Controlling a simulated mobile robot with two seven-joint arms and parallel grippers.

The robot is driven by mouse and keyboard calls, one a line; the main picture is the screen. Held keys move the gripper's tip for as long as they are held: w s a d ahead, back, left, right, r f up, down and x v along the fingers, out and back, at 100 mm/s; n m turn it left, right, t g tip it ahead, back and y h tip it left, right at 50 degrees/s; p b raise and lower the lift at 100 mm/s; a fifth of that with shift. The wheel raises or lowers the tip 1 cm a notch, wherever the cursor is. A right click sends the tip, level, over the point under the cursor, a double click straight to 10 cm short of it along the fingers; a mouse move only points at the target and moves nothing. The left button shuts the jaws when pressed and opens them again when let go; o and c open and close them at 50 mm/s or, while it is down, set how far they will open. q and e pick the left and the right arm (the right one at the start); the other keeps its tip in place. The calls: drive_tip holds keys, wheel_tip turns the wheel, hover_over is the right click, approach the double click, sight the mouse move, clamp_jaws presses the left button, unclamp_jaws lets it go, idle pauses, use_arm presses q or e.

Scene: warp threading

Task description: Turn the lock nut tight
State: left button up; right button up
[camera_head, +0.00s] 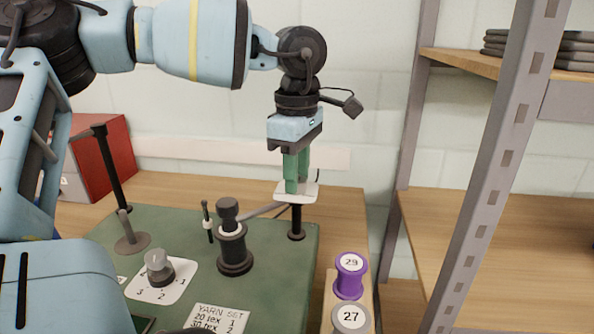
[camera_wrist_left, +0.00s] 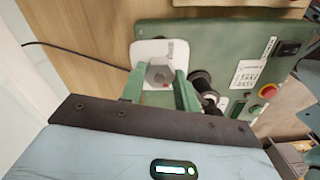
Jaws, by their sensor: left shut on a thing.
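The lock nut (camera_wrist_left: 159,73) is a grey hexagonal piece on a white plate (camera_wrist_left: 147,50) in the left wrist view. The white plate also shows in the head view (camera_head: 312,193), at the back right corner of the green board (camera_head: 270,283). My left gripper (camera_head: 297,187) points straight down over the plate. Its two green fingers stand on either side of the nut, and the gripper is shut on it. The fingers hide the nut in the head view. A small red mark shows beside the nut in the wrist view. My right gripper is not in view.
On the board stand a dark spool post (camera_head: 233,245), a selector knob (camera_head: 158,266) and a yarn card (camera_head: 215,319). Spools 29 (camera_head: 349,276) and 27 (camera_head: 350,319) stand at the right. A metal shelf upright (camera_head: 497,165) is farther right. A red box (camera_head: 105,160) is behind left.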

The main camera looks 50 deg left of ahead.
use_arm(q)
drive_tip(key=shift+r, duration=0.1)
idle(0.3)
drive_tip(key=o, duration=1)
drive_tip(key=shift+r, duration=3.85)
